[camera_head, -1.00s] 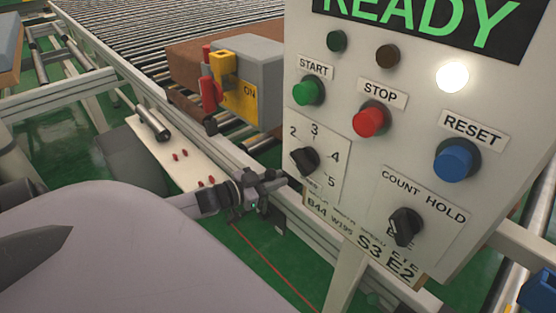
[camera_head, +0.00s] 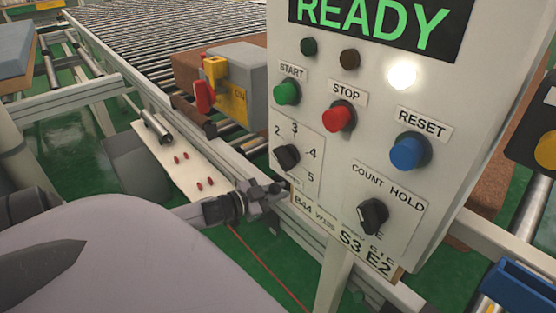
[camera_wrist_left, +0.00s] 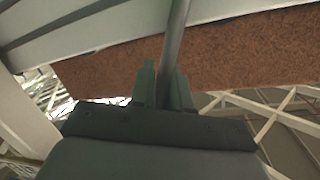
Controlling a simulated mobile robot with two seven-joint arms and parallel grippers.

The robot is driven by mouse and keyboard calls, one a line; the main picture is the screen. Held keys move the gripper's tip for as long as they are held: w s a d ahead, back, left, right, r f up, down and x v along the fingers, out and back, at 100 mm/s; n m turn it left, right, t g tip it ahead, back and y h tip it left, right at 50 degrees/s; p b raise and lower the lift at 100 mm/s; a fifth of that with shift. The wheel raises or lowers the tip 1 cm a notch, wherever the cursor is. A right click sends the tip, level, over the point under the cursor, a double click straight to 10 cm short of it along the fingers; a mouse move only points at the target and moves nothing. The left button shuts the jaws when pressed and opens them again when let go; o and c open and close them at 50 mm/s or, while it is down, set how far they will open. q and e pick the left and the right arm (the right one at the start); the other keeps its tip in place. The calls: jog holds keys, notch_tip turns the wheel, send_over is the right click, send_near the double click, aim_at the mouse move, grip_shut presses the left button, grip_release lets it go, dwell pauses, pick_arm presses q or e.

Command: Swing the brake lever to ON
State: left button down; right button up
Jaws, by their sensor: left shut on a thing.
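The red brake lever (camera_head: 204,97) shows in the head view on a yellow plate (camera_head: 234,103) marked ON, on the side of a grey box (camera_head: 248,65). My left gripper (camera_head: 272,192) is well below and to the right of it, by the lower left corner of the control panel. In the left wrist view the left gripper (camera_wrist_left: 161,88) is shut on a thin grey rod (camera_wrist_left: 177,38) that runs up out of the picture. Where the rod leads is hidden, so I cannot tell if it belongs to the lever. My right gripper is not in view.
The control panel (camera_head: 370,120), reading READY, with several buttons and knobs, stands close on the right. A roller conveyor (camera_head: 135,30) with a white side rail (camera_head: 130,88) runs behind. A white plate (camera_head: 178,165) with red pieces lies left of my gripper. Green floor shows below.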

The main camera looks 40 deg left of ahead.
pick_arm(q)
jog(key=shift+d+r, duration=0.15)
jog(key=shift+d, duration=0.05)
dwell(0.3)
jog(key=c, duration=1.2)
grip_release()
jog(key=shift+d, duration=0.1)
jog(key=shift+o, duration=0.2)
jog(key=shift+s, duration=0.1)
jog(key=shift+s+a, duration=0.2)
jog(key=v, duration=0.6)
jog(key=shift+s+p, duration=0.25)
jog(key=shift+p, duration=0.1)
jog(key=s+d+f+n+g, duration=0.2)
jog(key=s+d+f, duration=0.3)
jog(key=d, duration=0.7)
jog(key=s+d+f+n+g+y, duration=0.1)
jog(key=s+d+f+n+g, duration=0.2)
jog(key=d, duration=0.9)
jog(key=s+f, duration=0.2)
jog(key=s, duration=0.2)
jog(key=shift+s+d+f, duration=0.15)
jog(key=shift+d+f, duration=0.1)
jog(key=shift+d, duration=0.1)
